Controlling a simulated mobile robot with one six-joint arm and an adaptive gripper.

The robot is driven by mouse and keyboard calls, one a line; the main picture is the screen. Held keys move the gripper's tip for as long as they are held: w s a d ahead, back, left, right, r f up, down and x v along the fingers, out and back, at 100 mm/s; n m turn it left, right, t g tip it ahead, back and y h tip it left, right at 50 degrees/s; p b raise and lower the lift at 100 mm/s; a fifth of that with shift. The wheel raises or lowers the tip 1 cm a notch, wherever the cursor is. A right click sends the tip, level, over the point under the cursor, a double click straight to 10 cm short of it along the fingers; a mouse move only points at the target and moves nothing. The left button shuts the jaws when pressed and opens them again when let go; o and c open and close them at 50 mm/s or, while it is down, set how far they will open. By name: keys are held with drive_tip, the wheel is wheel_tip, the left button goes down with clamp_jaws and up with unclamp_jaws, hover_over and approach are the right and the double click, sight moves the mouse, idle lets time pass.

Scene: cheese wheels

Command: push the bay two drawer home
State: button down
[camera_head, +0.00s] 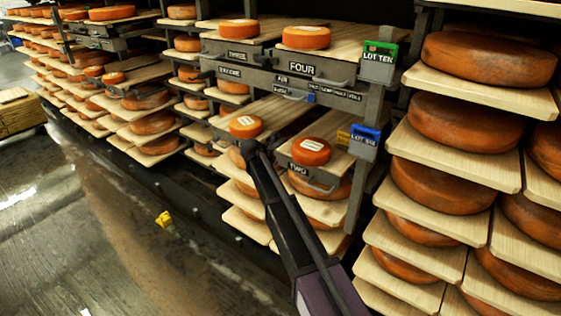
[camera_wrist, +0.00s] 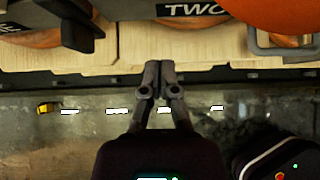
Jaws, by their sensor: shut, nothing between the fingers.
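The bay two drawer (camera_head: 283,150) has a dark front with a white TWO label (camera_head: 298,168) and a grey handle (camera_head: 322,187). An orange cheese wheel (camera_head: 311,151) with a pale label sits on its board. In the wrist view the TWO label (camera_wrist: 193,10) is at the top and the handle (camera_wrist: 278,45) at the upper right. My gripper (camera_head: 247,146) is shut and empty, left of the TWO label in the head view. In the wrist view my gripper (camera_wrist: 158,68) points at the shelf edge below the label. I cannot tell whether it touches anything.
Another cheese wheel (camera_head: 246,127) lies on the neighbouring board, just beyond my gripper. The drawer labelled FOUR (camera_head: 301,68) is above. A blue lot box (camera_head: 364,142) hangs at the right post. Boards with cheeses are stacked below. A yellow object (camera_head: 164,218) lies on the open floor.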

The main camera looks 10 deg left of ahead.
drive_tip(key=shift+p+v, duration=1.7)
drive_tip(key=shift+v, duration=1.15)
drive_tip(key=s+d+f+m+g+y, duration=0.1)
drive_tip(key=s+d+f+m+g, duration=0.1)
drive_tip(key=s+d+m, duration=0.7)
drive_tip(key=s+d+f+m+g, duration=0.25)
drive_tip(key=s+d+m, duration=0.4)
drive_tip(key=d, duration=0.55)
drive_tip(key=s+d+m+g+y, duration=0.2)
drive_tip(key=s+d+m, duration=0.4)
drive_tip(key=s, duration=0.4)
drive_tip(key=s+d+m+g+y, duration=0.1)
drive_tip(key=s+d+m+y, duration=0.15)
drive_tip(key=s+m, duration=0.65)
wheel_tip(320, 180, up, 15)
drive_tip(key=p, duration=1.5)
drive_tip(key=shift+s+d+f+h+p, duration=0.15)
drive_tip(key=shift+d+h+p, duration=0.15)
drive_tip(key=shift+d+h, duration=0.15)
drive_tip(key=c, duration=1.4)
unclamp_jaws()
drive_tip(key=shift+n, duration=0.25)
